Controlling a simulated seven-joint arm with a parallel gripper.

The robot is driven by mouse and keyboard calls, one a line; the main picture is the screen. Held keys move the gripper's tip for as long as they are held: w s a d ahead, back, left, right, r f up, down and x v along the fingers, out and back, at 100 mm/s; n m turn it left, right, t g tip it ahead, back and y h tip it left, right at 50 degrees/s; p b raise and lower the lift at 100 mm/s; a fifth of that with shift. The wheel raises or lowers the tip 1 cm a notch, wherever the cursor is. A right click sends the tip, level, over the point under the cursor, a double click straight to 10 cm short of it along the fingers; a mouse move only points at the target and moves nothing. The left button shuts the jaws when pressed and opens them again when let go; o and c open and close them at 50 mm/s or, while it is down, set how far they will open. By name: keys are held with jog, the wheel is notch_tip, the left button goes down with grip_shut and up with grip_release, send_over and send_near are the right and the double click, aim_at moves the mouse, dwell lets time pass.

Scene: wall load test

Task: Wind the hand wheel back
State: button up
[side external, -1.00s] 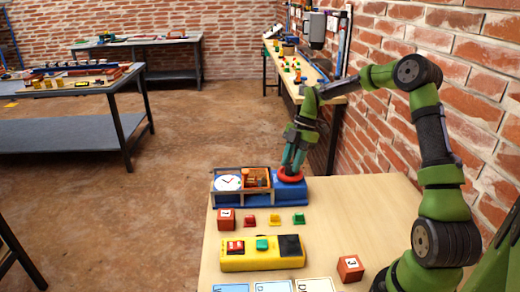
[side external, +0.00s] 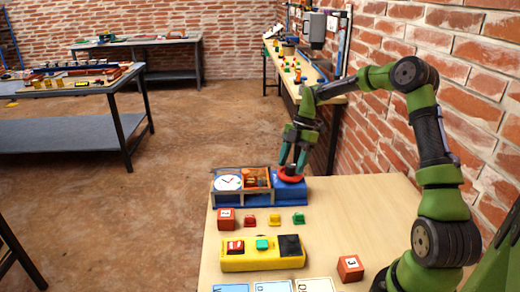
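The red hand wheel (side external: 291,178) sits on top of a blue block (side external: 289,194) at the right end of a device at the table's far edge. My gripper (side external: 292,167) points down over the wheel, with its two teal fingertips at or just above it. A gap shows between the fingers. I cannot tell whether they press on the wheel's hub or only stand around it. The device also has a white dial (side external: 228,183) with a red pointer and an orange compartment (side external: 256,179). The wheel's middle is partly hidden by the fingers.
In front of the device are a red cube (side external: 226,219) and several small coloured pieces (side external: 275,219). A yellow box (side external: 262,261) with switches lies nearer. A red-orange cube (side external: 350,268) and cards (side external: 273,286) are at the front. The brick wall (side external: 470,120) is right; the table's right middle is clear.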

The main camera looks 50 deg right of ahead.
jog(key=shift+r, duration=0.15)
jog(key=v, duration=1.6)
jog(key=shift+d+r, duration=0.2)
jog(key=shift+r, duration=0.05)
jog(key=s+a+f+m+t+h, duration=0.1)
jog(key=s+a+m+h, duration=0.1)
jog(key=a+m, duration=0.5)
jog(key=s+a+f+m+h, duration=0.15)
jog(key=a+m, duration=0.25)
jog(key=m, duration=0.4)
jog(key=s+a+r+m+t+y, duration=0.1)
jog(key=s+a+m+t, duration=0.5)
jog(key=s+a, duration=0.9)
jog(key=shift+s+r, duration=0.4)
jog(key=shift+r, duration=0.2)
